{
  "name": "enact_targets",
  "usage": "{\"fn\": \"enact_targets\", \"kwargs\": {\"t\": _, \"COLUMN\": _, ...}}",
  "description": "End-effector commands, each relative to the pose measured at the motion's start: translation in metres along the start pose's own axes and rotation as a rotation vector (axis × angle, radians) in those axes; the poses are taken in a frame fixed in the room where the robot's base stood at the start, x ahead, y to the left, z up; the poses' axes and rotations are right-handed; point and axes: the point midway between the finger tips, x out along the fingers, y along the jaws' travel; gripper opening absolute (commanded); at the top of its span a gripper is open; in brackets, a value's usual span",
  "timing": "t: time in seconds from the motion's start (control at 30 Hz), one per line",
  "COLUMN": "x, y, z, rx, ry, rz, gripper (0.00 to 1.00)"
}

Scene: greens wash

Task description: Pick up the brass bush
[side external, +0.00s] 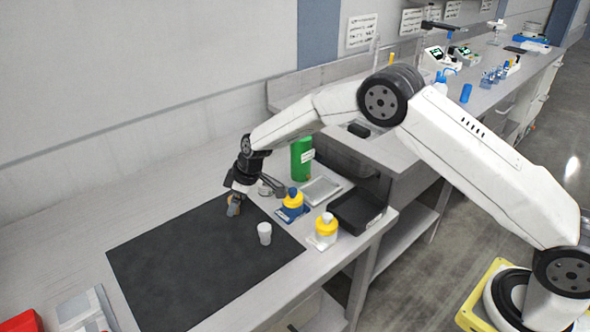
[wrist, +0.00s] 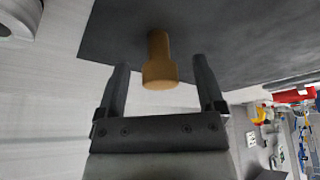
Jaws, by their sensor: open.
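The brass bush (wrist: 160,62) is a gold-brown stepped cylinder with a narrow end and a wider end. In the wrist view it lies over the edge of the dark mat (wrist: 225,35), in front of my gripper (wrist: 160,82). The two fingers are apart, one on each side of its wider end, with a visible gap on both sides. In the side view the bush (side external: 233,206) shows small and partly hidden at my gripper (side external: 234,196), near the far edge of the mat (side external: 190,262). I cannot tell whether it rests on the mat.
A red box (side external: 22,322) is at lower left. The mat's middle is clear.

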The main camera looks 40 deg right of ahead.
Motion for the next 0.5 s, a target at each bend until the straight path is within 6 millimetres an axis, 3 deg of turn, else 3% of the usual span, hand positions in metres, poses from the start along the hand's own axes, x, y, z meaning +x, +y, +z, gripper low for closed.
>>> {"fn": "enact_targets", "kwargs": {"t": 0.5, "x": 0.0095, "y": 0.0, "z": 0.0001, "rx": 0.0, "ry": 0.0, "rz": 0.001, "gripper": 0.88}}
